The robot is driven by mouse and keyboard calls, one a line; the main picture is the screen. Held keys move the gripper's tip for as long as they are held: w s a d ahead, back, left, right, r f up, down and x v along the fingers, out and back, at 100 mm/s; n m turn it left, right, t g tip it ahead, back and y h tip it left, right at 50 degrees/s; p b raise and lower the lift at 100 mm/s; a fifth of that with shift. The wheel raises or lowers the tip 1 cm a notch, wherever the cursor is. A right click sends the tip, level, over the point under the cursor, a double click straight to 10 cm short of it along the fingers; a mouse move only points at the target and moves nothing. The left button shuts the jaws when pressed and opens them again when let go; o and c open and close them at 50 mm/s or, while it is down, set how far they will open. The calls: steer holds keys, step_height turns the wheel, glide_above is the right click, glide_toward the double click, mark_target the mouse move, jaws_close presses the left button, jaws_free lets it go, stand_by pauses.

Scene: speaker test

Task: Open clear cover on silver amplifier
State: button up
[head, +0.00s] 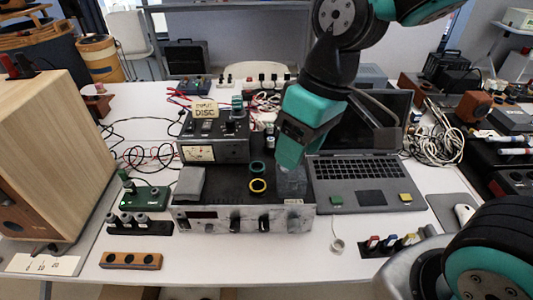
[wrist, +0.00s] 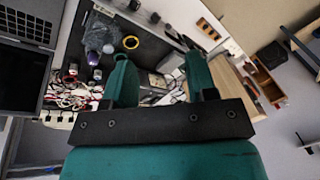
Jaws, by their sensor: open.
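The silver amplifier (head: 218,225) stands on the white table, its knobbed front panel facing me and its top black. A clear, see-through piece (head: 293,183) shows at the right of its top; its edges are faint, and I cannot tell whether it lies flat. It also shows as a blurred clear shape in the wrist view (wrist: 99,34). My gripper (head: 290,165) hangs over the right rear of the amplifier and partly hides it. In the wrist view my gripper (wrist: 158,57) has its two fingers apart with nothing held between them.
A yellow ring (head: 258,186) and a dark green ring (head: 256,168) are on the amplifier's top, left of the clear piece. A black meter unit (head: 228,147) stands behind left. An open laptop (head: 365,185) is close on the right. A wooden cabinet (head: 60,135) stands left.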

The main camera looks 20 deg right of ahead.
steer(key=w+d+r+h+p, duration=0.2)
steer(key=w+r+p, duration=0.1)
steer(key=w+p, duration=0.3)
steer(key=m+p, duration=0.1)
glide_above(291, 178)
steer(key=w, duration=0.2)
steer(key=f, duration=0.1)
steer(key=shift+h, duration=0.4)
steer(key=f+p, duration=0.1)
steer(key=f, duration=1)
steer(key=a+f+p, duration=0.1)
steer(key=f, duration=0.5)
steer(key=shift+s+f+p, duration=0.1)
steer(key=shift+f+p, duration=0.2)
steer(key=shift+c, duration=0.2)
jaws_close()
